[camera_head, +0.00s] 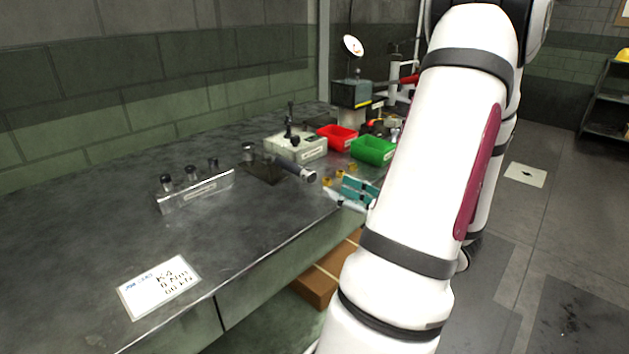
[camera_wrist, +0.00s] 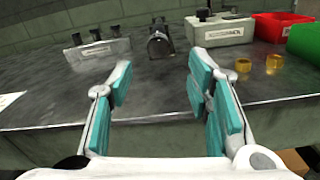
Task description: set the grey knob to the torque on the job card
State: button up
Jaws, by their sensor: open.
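The job card (camera_head: 160,286) lies on the bench at the near left. Its handwriting seems to read K4, 8 Nm and a kN value, but the figures are small and blurred. A dark cylindrical tool (camera_head: 285,164) lies on a dark plate on the bench, with a grey round knob (camera_head: 308,176) at its near end. The knob faces me in the wrist view (camera_wrist: 159,46). Its scale marks are too small to read. My gripper (camera_wrist: 160,78) is open and empty, its teal-padded fingers to either side of the knob's line and short of it. It also shows by the bench edge (camera_head: 357,191).
A metal rack with black-topped pieces (camera_head: 195,189) stands left of the tool. A pale block with a lever (camera_head: 295,146), a red bin (camera_head: 337,137) and a green bin (camera_head: 373,150) stand behind. Brass pieces (camera_wrist: 242,65) lie at right.

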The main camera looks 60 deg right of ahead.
aim_at(313, 178)
jog(key=b+x, duration=0.1)
jog(key=x, duration=0.7)
jog(key=shift+w, duration=0.3)
grip_shut()
